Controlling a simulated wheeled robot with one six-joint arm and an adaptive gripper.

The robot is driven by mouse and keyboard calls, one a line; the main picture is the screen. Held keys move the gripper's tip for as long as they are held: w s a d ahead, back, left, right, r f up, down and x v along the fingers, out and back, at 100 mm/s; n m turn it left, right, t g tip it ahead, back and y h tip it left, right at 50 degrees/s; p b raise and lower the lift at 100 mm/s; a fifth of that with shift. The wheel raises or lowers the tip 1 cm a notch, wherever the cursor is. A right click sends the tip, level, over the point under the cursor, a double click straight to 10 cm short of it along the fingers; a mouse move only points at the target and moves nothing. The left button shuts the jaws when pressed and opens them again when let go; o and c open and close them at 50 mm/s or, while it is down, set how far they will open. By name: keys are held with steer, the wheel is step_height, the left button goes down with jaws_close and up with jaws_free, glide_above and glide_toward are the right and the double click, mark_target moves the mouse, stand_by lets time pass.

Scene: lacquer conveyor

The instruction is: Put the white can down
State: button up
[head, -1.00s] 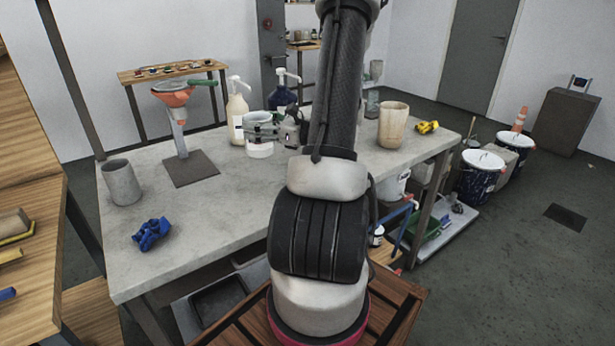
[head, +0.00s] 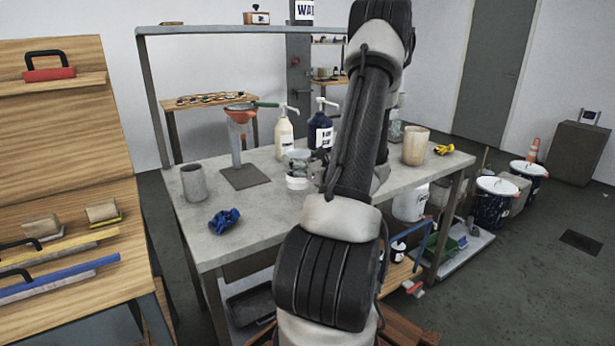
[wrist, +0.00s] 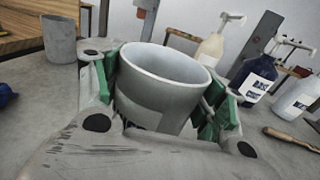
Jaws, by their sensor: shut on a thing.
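The white can (head: 297,182) is in my gripper (head: 303,160), over the middle of the grey worktable (head: 255,205). In the wrist view the white can (wrist: 165,82) is upright and open-topped, with a dark-lettered label partly hidden by my gripper. The green-padded fingers of my gripper (wrist: 163,100) are closed around its sides. The can's base is very near the tabletop in the head view; I cannot tell whether it touches.
A cream pump bottle (head: 284,137) and a dark blue one (head: 320,132) stand behind the can. A funnel stand (head: 240,150), a grey cup (head: 194,183) and a blue object (head: 224,220) are to the left. A beige cup (head: 415,146) stands right.

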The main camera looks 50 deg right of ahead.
steer(key=shift+f, duration=2.3)
steer(key=shift+f, duration=0.15)
steer(key=o, duration=1.2)
